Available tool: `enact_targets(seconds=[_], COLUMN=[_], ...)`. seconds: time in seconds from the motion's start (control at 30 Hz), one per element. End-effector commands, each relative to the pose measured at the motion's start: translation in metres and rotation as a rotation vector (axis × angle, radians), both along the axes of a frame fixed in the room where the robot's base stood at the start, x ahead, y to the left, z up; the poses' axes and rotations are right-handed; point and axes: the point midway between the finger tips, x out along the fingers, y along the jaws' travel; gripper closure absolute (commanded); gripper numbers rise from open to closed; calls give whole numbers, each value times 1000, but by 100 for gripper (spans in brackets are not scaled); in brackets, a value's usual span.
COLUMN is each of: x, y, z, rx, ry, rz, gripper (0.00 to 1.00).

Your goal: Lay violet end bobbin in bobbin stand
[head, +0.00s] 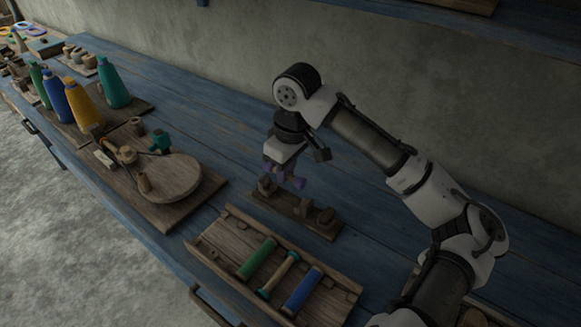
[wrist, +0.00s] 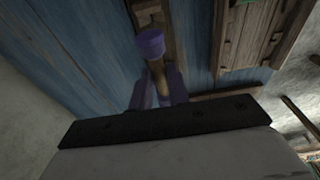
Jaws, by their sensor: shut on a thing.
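My gripper (head: 285,170) is shut on the violet end bobbin (head: 299,182), which hangs just above a low wooden stand with upright blocks (head: 295,210). In the wrist view, the bobbin shows a violet end (wrist: 151,44) and a tan core (wrist: 158,74) between my gripper's fingers (wrist: 162,88); its other end is hidden. I cannot tell whether the bobbin touches the low stand. In front is a slatted wooden rack (head: 225,235) holding a green bobbin (head: 257,259), a teal-ended bobbin (head: 278,275) and a blue bobbin (head: 302,290).
A board with a round wooden disc (head: 170,178) and a small green clamp-like part (head: 159,141) lies to the left. Several colored bottle-shaped cones (head: 113,82) stand farther left. The blue tabletop (head: 200,98) behind is clear, with a wall beyond.

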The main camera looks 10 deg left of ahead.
Motion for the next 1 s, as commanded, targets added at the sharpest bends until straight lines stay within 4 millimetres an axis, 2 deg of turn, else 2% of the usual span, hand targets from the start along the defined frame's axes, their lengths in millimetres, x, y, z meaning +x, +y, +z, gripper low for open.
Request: enact_targets(seconds=[0.3,0.6,0.97,1.0], x=[0,0,0,0], y=[-1,0,0,0], z=[-34,-59,-63,-63], rx=[-2,1,0,0], ry=[-1,1,-1,-1], rz=[-3,-2,-2,-2], gripper=[100,100,100,82])
